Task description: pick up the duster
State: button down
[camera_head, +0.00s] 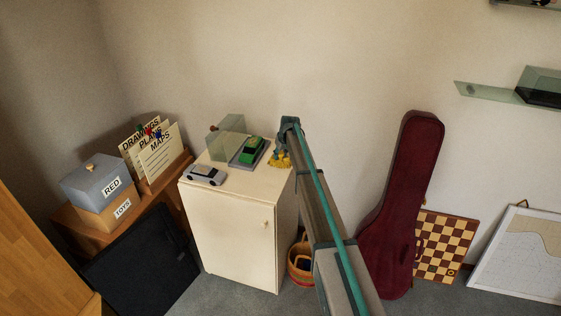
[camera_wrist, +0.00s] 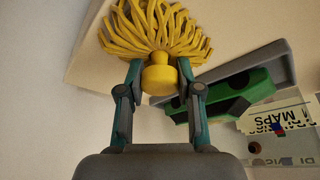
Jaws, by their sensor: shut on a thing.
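The yellow duster (camera_wrist: 158,32), with a mop of strands and a round yellow knob (camera_wrist: 158,78), is between my gripper's two fingers in the wrist view. My gripper (camera_wrist: 158,82) is shut on it. In the head view the duster (camera_head: 282,160) shows as a small yellow patch below my gripper (camera_head: 284,150), at the right edge of the white cabinet's top. My arm partly hides this spot. I cannot tell whether the duster touches the cabinet top.
The white cabinet (camera_head: 236,225) also bears a silver toy car (camera_head: 205,174), a green car (camera_head: 251,150) on a grey base and a clear case (camera_head: 226,135). A red instrument case (camera_head: 403,190) leans on the wall at right. A basket (camera_head: 299,265) stands beside the cabinet.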

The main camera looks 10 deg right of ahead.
jog(key=shift+r, duration=0.2)
jog(key=shift+r+b, duration=0.25)
jog(key=shift+b, duration=0.2)
jog(key=shift+r+b, duration=0.75)
jog(key=shift+r, duration=0.2)
jog(key=s+r+b, duration=0.4)
jog(key=s+r, duration=0.6)
jog(key=s, duration=0.4)
jog(key=shift+r+b, duration=0.15)
jog(key=shift+b, duration=0.15)
